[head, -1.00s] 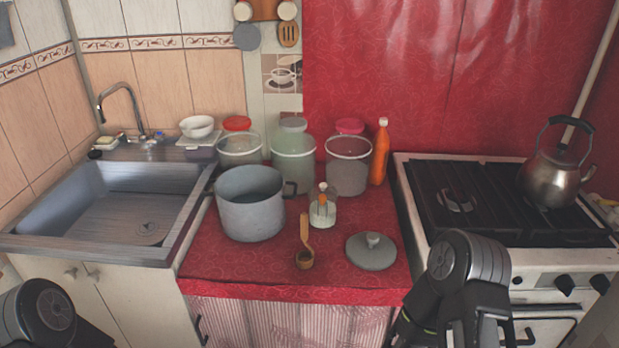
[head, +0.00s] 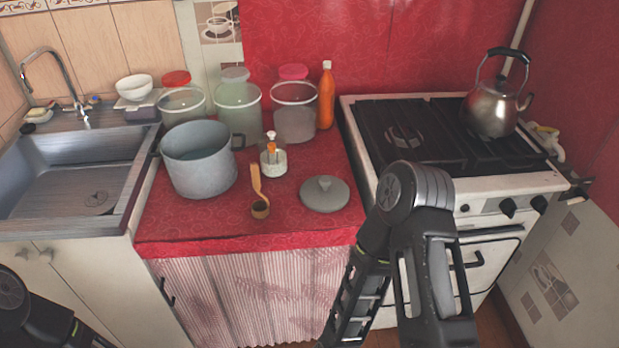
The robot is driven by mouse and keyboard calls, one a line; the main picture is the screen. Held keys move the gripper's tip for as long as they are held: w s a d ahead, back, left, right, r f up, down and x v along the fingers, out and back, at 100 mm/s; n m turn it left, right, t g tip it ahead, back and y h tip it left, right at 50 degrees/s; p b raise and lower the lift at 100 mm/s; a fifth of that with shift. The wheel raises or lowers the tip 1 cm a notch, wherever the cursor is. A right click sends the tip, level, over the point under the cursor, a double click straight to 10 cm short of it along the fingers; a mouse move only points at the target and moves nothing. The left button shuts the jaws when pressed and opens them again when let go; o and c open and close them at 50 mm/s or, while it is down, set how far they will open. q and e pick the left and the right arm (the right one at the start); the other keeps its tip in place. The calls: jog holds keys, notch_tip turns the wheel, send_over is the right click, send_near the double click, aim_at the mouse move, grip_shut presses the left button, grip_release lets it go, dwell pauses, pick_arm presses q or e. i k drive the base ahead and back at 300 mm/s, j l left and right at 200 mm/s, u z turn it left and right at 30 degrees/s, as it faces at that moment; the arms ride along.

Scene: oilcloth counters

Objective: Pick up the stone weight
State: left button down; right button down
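A grey round disc with a small knob on top (head: 325,194) lies flat on the red counter (head: 215,226), near its right front edge. It looks like a pot lid. It is the only thing in view that could be the stone weight, but I cannot be sure. My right arm stands in front of the stove, to the right of the disc and apart from it. Its gripper is not visible. My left arm shows only at the bottom left corner, and its gripper is out of view.
A wooden ladle (head: 260,200), a small jar (head: 273,160) and a grey pot (head: 199,162) stand left of the disc. Several lidded containers and an orange bottle (head: 326,95) line the back. The stove (head: 455,185) with a kettle (head: 492,105) is right; the sink (head: 75,188) is left.

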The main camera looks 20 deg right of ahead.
aim_at(324, 193)
jog(key=l+u, duration=0.1)
jog(key=u, duration=0.7)
jog(key=k+l+u, duration=0.15)
jog(key=l+u, duration=0.2)
jog(key=k+l+u, duration=0.2)
jog(key=l+u, duration=0.15)
jog(key=k+l+u, duration=0.2)
jog(key=l+u, duration=0.2)
jog(key=k+l+u, duration=0.1)
jog(key=k+l, duration=0.55)
jog(key=k, duration=0.1)
